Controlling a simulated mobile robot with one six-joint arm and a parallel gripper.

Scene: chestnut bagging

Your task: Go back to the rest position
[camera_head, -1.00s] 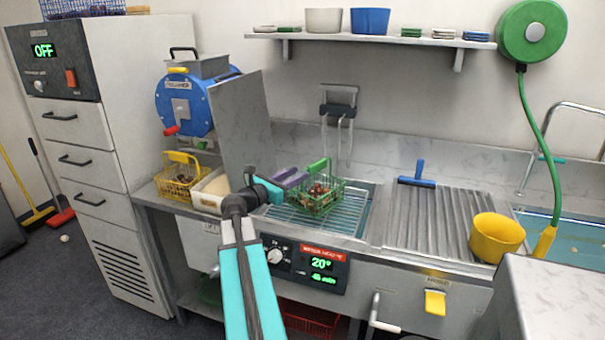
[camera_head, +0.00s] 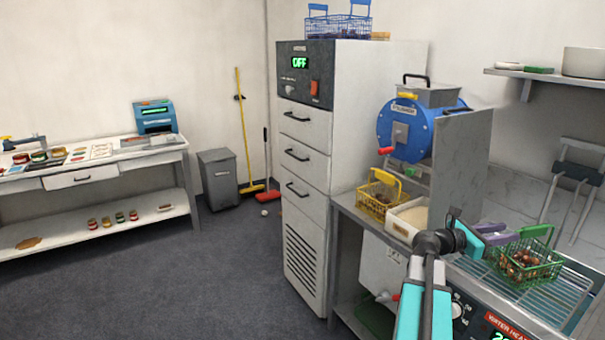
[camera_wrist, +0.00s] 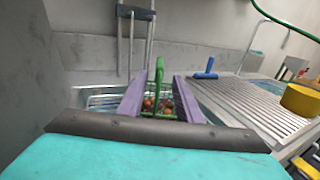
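My gripper (camera_head: 507,233) has two purple fingers and is held just beside the handle of a green wire basket (camera_head: 541,272). In the wrist view, the fingers (camera_wrist: 159,82) stand apart with a clear gap on both sides of the basket's green handle (camera_wrist: 159,68), so my gripper looks open and empty. The basket holds brown chestnuts (camera_head: 524,258). It sits upright on the wire rack (camera_head: 575,290) over the water heater.
A grey upright panel (camera_head: 460,165) stands behind my arm. A yellow basket (camera_head: 372,205) and a pale tray (camera_head: 398,227) are to the left. A tall cabinet (camera_head: 318,180) and a work table (camera_head: 95,178) stand farther left, with open floor (camera_head: 190,270) between them.

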